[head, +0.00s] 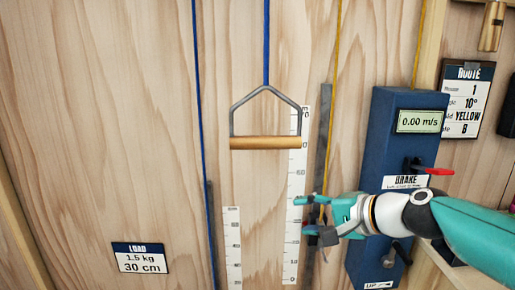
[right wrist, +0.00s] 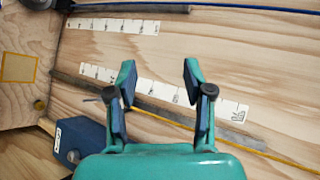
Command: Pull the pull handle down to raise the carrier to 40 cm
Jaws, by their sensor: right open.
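The pull handle (head: 265,142) is a wooden bar under a grey metal bracket, hanging level from a blue rope (head: 266,45) in the upper middle of the head view. My right gripper (head: 305,219) is open and empty, below and to the right of the handle and apart from it, in front of the lower part of a tall white scale (head: 298,175). In the right wrist view, my right gripper (right wrist: 158,78) shows its two fingers spread with nothing between them. I cannot make out the carrier for certain. My left gripper is not in view.
A blue brake box (head: 400,130) with a red lever (head: 440,171) and a 0.00 m/s display stands at right. A short scale (head: 232,250), a load card (head: 140,257) reading 1.5 kg, 30 cm, and a yellow rope (head: 333,50) are on the wooden wall.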

